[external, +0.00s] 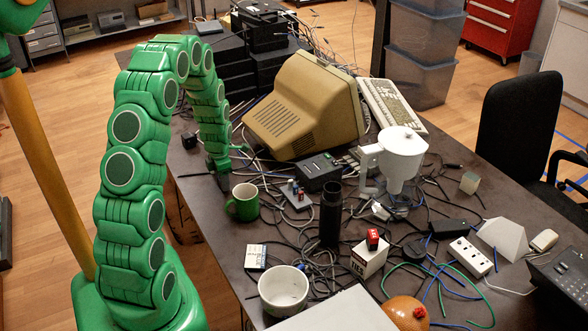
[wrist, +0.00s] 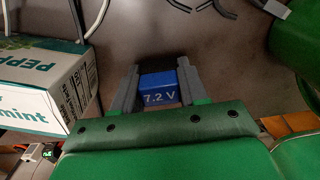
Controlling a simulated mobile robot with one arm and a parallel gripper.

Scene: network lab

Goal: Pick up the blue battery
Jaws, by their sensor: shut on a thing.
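The blue battery (wrist: 158,88), a small block marked "7.2 V", sits between the two grey fingers of my gripper (wrist: 155,90) in the wrist view. My gripper is shut on it, with a finger against each side. In the external view my green arm bends down to the far left side of the desk, with my gripper (external: 223,180) low near the desk top behind the green mug. I cannot make out the battery there. Whether it touches the surface under it I cannot tell.
A peppermint box (wrist: 45,92) stands close left of my gripper in the wrist view. On the desk, a green mug (external: 243,202), a black power box (external: 318,172), a beige monitor (external: 305,105) and tangled cables crowd the area right of my gripper.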

